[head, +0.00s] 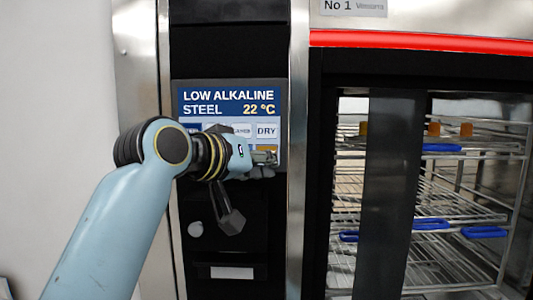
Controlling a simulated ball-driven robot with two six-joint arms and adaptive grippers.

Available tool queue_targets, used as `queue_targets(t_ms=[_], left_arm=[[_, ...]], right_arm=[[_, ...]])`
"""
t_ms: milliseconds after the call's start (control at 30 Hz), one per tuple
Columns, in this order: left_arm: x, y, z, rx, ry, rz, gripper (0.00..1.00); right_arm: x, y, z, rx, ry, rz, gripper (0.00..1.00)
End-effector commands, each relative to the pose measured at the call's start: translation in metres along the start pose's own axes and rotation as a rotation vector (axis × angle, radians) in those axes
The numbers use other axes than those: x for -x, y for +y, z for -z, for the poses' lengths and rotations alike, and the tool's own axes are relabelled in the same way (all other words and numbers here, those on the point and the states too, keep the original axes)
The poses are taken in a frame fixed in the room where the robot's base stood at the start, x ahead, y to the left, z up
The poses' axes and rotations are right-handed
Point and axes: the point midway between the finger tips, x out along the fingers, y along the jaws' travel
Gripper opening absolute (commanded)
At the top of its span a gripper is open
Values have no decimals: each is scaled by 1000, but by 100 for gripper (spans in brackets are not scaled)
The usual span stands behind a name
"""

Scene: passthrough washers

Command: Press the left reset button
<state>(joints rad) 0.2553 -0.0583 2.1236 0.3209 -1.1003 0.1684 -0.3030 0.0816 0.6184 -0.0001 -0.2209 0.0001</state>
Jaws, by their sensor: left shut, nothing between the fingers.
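The control panel of the washer (228,107) faces me, with a blue screen reading "LOW ALKALINE STEEL 22 °C". My left gripper (264,165) is shut and empty, in front of the panel's lower right part. I cannot tell whether it touches the panel. An orange patch (266,148) shows just above the fingers. No button labelled reset can be read.
A grey round knob (195,229) and a white label (232,272) sit lower on the black front. To the right, a glass door (386,200) with a dark vertical bar fronts wire racks (460,205) with blue clips. A white wall is at left.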

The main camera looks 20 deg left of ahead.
Motion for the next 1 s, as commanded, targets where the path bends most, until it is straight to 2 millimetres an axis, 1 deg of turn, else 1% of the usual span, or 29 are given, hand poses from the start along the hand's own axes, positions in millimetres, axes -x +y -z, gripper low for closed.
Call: queue_targets(t_ms=[200,767,1000], left_arm=[[0,0,0,0,0,0,0],[0,0,0,0,0,0,0],[-5,-2,4,0,0,0,0]], right_arm=[[0,0,4,0,6,0,0],[0,-1,4,-1,7,1,0],[7,-2,5,-2,7,3,0]])
